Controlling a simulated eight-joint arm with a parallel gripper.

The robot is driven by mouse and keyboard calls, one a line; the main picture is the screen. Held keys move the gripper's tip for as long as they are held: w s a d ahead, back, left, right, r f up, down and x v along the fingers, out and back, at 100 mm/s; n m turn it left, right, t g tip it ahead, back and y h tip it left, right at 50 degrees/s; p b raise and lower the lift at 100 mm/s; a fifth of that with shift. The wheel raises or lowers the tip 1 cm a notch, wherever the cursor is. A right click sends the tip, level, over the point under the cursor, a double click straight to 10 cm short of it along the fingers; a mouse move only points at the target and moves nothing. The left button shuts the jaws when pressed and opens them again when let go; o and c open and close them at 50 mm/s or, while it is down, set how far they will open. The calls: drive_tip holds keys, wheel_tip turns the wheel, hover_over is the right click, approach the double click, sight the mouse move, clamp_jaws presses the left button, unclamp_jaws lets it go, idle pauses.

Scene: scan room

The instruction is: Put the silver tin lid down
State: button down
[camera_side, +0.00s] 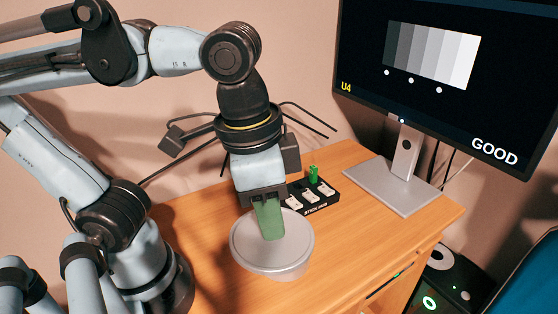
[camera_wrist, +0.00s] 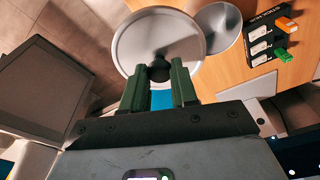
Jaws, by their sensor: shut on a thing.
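The silver tin lid (camera_side: 295,238) is round and shiny with a raised rim. My gripper (camera_side: 271,234) is above it, its green fingers pointing down at its middle. In the wrist view the lid (camera_wrist: 130,45) fills the top centre. There my gripper (camera_wrist: 159,72) is shut on the dark knob at the lid's middle. A second round silver thing, perhaps the tin (camera_wrist: 222,28), shows to the right of the lid, partly hidden behind it. I cannot tell from the side view how high the lid is above the desk.
A wooden desk (camera_side: 375,225) carries a black stick hub (camera_side: 322,197) behind my gripper, with white sticks and a green one; the wrist view also shows an orange stick (camera_wrist: 286,24). A monitor (camera_side: 440,60) on a grey stand (camera_side: 392,185) is at right. The desk's front right is clear.

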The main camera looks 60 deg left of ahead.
drive_tip(key=shift+w+a+n, duration=0.15)
drive_tip(key=shift+n, duration=0.25)
drive_tip(key=w+a+f+n, duration=0.1)
drive_tip(key=a+f+n, duration=0.3)
drive_tip(key=a, duration=0.5)
drive_tip(key=w+a+f+n+y, duration=0.1)
drive_tip(key=a+f+n, duration=0.4)
drive_tip(key=a, duration=0.5)
drive_tip(key=w+a+f+n+g+y, duration=0.1)
drive_tip(key=a+f+n, duration=0.4)
drive_tip(key=a+n, duration=0.3)
drive_tip(key=shift+w+a+f+n, duration=0.1)
drive_tip(key=shift+w+a+n, duration=0.1)
drive_tip(key=shift+a, duration=0.4)
drive_tip(key=shift+w+a+f+n, duration=0.1)
drive_tip(key=shift+w+a, duration=0.1)
drive_tip(key=shift+a, duration=0.35)
drive_tip(key=shift+f, duration=1.95)
drive_tip(key=shift+f, duration=0.15)
drive_tip(key=c, duration=0.9)
unclamp_jaws()
drive_tip(key=shift+o, duration=0.2)
